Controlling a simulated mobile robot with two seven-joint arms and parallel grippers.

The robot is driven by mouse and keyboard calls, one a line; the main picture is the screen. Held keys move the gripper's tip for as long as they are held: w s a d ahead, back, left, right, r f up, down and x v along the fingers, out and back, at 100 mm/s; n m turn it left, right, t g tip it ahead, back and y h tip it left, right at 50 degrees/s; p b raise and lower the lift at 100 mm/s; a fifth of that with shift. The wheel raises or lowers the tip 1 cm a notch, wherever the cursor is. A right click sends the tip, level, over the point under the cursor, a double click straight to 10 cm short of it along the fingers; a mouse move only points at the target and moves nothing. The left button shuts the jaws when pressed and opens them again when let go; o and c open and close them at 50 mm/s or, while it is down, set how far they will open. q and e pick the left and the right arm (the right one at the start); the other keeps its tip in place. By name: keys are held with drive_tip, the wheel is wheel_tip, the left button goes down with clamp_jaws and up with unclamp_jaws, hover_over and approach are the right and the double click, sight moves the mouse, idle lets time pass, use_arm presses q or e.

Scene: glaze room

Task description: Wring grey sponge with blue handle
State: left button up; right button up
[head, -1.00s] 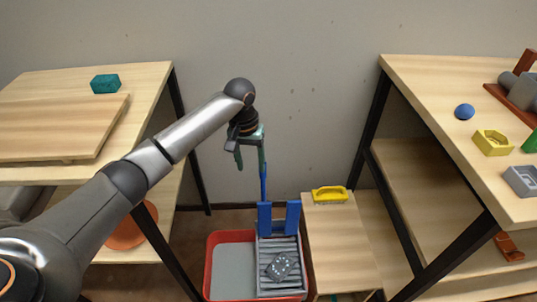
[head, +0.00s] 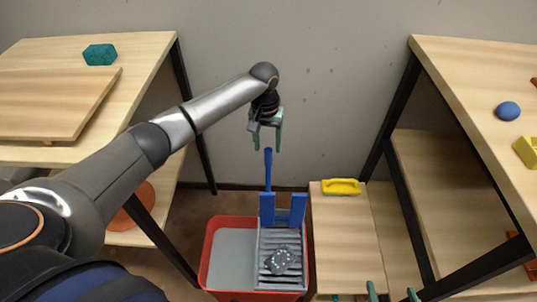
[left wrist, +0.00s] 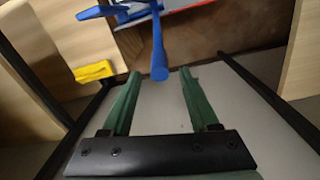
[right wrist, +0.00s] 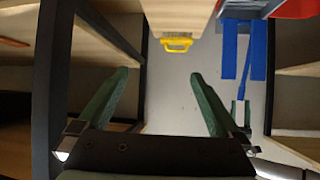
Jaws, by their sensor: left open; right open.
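The grey sponge (head: 281,260) lies on the ridged grey wringer tray (head: 277,283) over the right part of the red bucket (head: 208,253). The wringer's blue handle (head: 267,172) stands upright behind the sponge, between two blue plates (head: 298,209). My left gripper (head: 267,146) is open, pointing down at the handle's top end. In the left wrist view, the handle (left wrist: 158,45) ends between the open fingertips (left wrist: 161,74); I see no grip on it. My right gripper (head: 392,294) is open and empty at the bottom right, low near the small bench.
A yellow handled tool (head: 341,187) lies on the small wooden bench (head: 342,240) right of the bucket. Tables stand left (head: 140,75) and right (head: 455,70). A teal sponge (head: 100,54) and a blue ball (head: 508,111) sit on them. An orange bowl (head: 140,205) is on the left lower shelf.

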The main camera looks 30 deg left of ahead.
sight(268, 147)
use_arm(q)
wheel_tip(268, 147, down, 3)
drive_tip(key=shift+d+f+b, duration=0.1)
drive_tip(key=shift+f+b, duration=0.05)
drive_tip(key=shift+b, duration=0.3)
drive_tip(key=shift+f, duration=0.3)
use_arm(e)
drive_tip(key=w+r+t, duration=0.3)
drive_tip(key=r, duration=0.4)
drive_tip(key=shift+w+n+y, duration=0.4)
use_arm(q)
drive_tip(key=shift+c, duration=0.3)
clamp_jaws()
